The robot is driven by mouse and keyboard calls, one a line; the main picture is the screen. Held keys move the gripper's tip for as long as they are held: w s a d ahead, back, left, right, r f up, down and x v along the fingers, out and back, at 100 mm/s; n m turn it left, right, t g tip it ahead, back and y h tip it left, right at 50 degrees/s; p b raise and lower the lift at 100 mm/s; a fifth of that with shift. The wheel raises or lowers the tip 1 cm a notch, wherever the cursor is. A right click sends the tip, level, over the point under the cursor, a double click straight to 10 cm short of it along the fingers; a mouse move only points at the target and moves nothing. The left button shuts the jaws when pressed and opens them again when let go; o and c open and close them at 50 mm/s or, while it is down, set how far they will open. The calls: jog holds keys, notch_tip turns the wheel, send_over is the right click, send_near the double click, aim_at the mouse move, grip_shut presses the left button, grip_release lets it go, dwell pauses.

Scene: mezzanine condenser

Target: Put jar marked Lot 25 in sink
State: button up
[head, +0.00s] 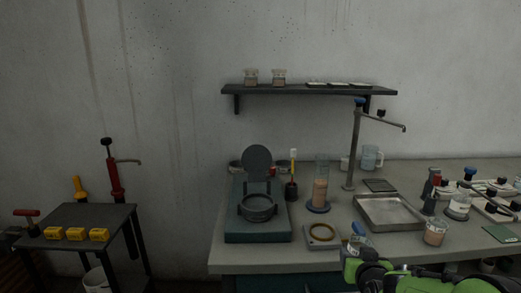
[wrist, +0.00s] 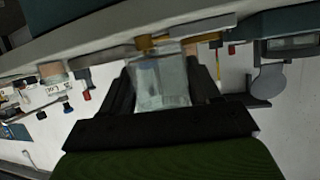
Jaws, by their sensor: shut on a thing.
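My gripper (wrist: 161,68) is shut on a clear, pale jar (wrist: 162,88), which sits between its two dark fingers in the wrist view. No lot marking can be read on it. In the head view the held jar (head: 357,240) shows partly, with a blue patch, beside my green arm at the bench's front edge.
A brass ring on a plate (head: 322,234) lies just left of the held jar. A beaker of brownish stuff (head: 435,233) and clamps (head: 431,190) stand right of the sink. A tall cylinder (head: 321,185) stands to its left. Two small jars (head: 265,77) sit on the wall shelf.

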jog(key=a+f, duration=0.1)
jog(key=a, duration=0.2)
jog(key=a+f+n+y, duration=0.1)
jog(key=a+f, duration=0.1)
jog(key=a, duration=0.1)
jog(key=a+f+n+y, duration=0.1)
jog(key=a+f, duration=0.1)
jog(key=a, duration=0.1)
jog(key=shift+s+a+f, duration=0.2)
jog(key=shift+a+f, duration=0.05)
jog(key=shift+a, duration=0.05)
jog(key=shift+w+d+r+p, duration=0.15)
jog(key=shift+d+p, duration=0.1)
jog(key=shift+p, duration=0.5)
jog(key=shift+w+d+f+p, duration=0.1)
jog(key=shift+w+f+p, duration=0.15)
jog(key=shift+p, duration=0.65)
jog(key=shift+w+f+p, duration=0.1)
jog(key=shift+f+p, duration=0.2)
jog(key=shift+p, duration=0.95)
jog(key=p, duration=0.3)
jog(key=shift+f, duration=0.4)
jog(key=s+f+p, duration=0.2)
jog(key=p, duration=0.3)
jog(key=shift+s+f+p, duration=0.3)
jog(key=shift+p, duration=0.1)
